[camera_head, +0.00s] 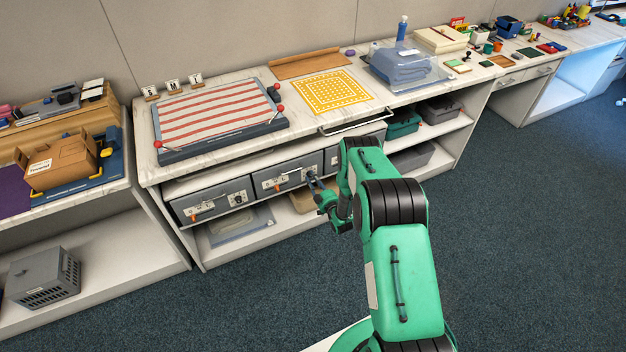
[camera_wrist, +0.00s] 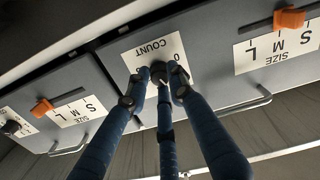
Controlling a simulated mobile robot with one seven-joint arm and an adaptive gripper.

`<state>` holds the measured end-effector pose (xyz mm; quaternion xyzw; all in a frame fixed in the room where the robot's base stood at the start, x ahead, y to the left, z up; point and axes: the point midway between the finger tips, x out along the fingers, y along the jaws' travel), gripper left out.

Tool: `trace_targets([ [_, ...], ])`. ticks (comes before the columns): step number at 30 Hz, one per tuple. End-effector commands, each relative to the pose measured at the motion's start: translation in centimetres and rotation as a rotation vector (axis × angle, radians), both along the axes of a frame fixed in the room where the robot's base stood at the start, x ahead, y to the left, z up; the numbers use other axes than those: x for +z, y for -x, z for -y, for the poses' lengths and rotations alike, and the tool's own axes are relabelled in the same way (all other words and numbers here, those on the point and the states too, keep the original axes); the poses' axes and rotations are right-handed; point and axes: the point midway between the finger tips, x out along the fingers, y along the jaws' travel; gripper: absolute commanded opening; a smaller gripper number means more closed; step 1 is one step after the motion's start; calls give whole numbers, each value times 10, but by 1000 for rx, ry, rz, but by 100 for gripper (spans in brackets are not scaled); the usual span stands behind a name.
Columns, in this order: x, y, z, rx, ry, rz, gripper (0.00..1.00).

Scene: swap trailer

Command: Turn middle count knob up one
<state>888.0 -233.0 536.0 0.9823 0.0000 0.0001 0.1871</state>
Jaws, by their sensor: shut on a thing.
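The middle drawer (camera_head: 284,172) sits in a row of grey drawers under the counter. Its count knob is a dark round knob (camera_wrist: 158,72) on a white COUNT label (camera_wrist: 150,50), which appears upside down in the wrist view. My gripper (camera_head: 313,180) reaches the right part of this drawer front. In the wrist view, the blue fingers of my gripper (camera_wrist: 157,88) surround the knob and are shut on it. The fingertips hide part of the knob and the label's marks, so its setting cannot be read; a 0 shows beside it.
An orange size slider (camera_wrist: 290,18) lies to the right in the wrist view, and another orange slider (camera_wrist: 42,107) lies to the left on the neighbouring drawer. Drawer handles (camera_wrist: 245,103) stick out near my fingers. A striped board (camera_head: 215,115) lies on the counter above.

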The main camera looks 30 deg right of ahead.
Motion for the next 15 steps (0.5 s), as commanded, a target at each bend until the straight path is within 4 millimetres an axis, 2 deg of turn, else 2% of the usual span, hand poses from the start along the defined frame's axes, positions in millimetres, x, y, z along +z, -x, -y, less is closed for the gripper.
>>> trace_targets([
  [8, 0, 0, 1, -1, -103, -1, 0],
  [15, 0, 0, 0, -1, -277, -1, 0],
])
